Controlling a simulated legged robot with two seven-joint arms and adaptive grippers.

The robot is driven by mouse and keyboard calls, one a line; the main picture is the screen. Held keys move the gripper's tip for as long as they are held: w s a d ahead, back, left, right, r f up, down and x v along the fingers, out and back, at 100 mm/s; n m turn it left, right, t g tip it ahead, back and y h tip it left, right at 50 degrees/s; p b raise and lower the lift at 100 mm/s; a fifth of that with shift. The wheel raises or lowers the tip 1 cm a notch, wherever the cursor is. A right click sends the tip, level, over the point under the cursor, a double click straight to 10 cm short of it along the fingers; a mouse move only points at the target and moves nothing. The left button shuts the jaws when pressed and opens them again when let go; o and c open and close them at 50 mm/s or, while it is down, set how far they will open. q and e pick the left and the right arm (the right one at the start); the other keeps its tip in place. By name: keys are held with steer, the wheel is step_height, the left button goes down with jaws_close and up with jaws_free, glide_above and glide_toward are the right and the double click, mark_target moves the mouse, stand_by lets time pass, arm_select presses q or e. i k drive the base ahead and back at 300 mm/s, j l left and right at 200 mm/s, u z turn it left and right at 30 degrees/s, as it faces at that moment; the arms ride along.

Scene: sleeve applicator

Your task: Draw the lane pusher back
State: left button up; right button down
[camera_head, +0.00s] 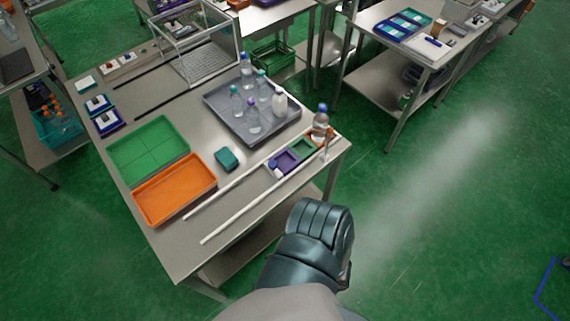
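On the steel table, two pale rails (245,215) run diagonally along the front right side and form a lane. Between them, toward the right end, sit a purple compartment (286,161) and a green compartment (303,149). A small white and blue piece (276,172) is at the near-left edge of the purple one; I cannot tell whether it is the pusher. A clear bottle with a blue cap and orange band (320,119) stands upright at the lane's right end. A dark part of my arm rises at the bottom centre, apart from the table. Neither gripper's fingers show.
A grey tray (217,103) holds several bottles. A green tray (148,150), an orange tray (175,190) and a teal block (227,158) lie left of the lane. A clear-walled frame (197,40) stands behind. The lane's left stretch is clear.

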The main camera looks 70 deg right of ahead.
mark_target(271, 166)
steer(key=z, duration=2.1)
